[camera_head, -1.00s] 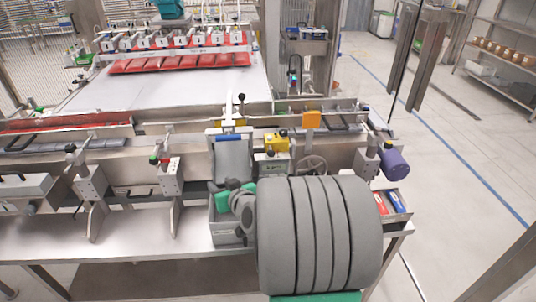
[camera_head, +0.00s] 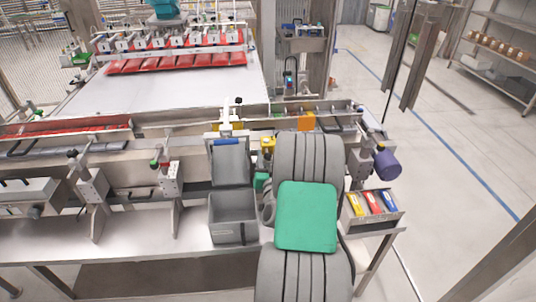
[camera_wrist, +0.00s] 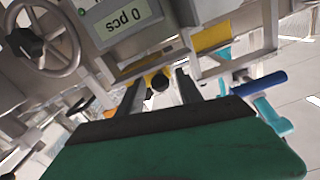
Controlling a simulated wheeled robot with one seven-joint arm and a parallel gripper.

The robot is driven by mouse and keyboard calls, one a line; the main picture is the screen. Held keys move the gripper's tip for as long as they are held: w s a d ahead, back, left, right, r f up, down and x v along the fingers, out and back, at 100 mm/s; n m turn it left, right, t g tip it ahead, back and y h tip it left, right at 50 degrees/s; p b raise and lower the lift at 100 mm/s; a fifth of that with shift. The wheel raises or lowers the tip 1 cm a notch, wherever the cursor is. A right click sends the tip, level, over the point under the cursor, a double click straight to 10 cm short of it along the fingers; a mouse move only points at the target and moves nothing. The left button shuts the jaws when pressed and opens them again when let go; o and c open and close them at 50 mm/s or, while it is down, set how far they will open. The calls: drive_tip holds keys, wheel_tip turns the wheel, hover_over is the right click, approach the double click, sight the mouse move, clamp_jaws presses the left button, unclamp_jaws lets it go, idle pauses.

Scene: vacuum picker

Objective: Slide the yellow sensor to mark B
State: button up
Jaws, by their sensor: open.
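The yellow sensor (camera_head: 268,143) with a dark knob sits on the rail of the machine in the head view, just left of my grey arm, which partly covers it. In the wrist view a yellow part (camera_wrist: 155,71) with a black knob (camera_wrist: 160,82) shows between the fingers of my gripper (camera_wrist: 159,88). The fingers are apart, one on each side of the knob, and hold nothing; whether they touch it I cannot tell. In the head view my arm hides the gripper. I cannot make out mark B.
A counter box reading "0 pcs" (camera_wrist: 122,18) and a handwheel (camera_wrist: 45,40) are close by in the wrist view. An orange plate (camera_head: 306,121) stands on the rail to the right. A grey bin (camera_head: 232,218) and a tray of coloured items (camera_head: 373,212) flank my arm.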

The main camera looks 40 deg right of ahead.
clamp_jaws()
idle(0.5)
idle(1.0)
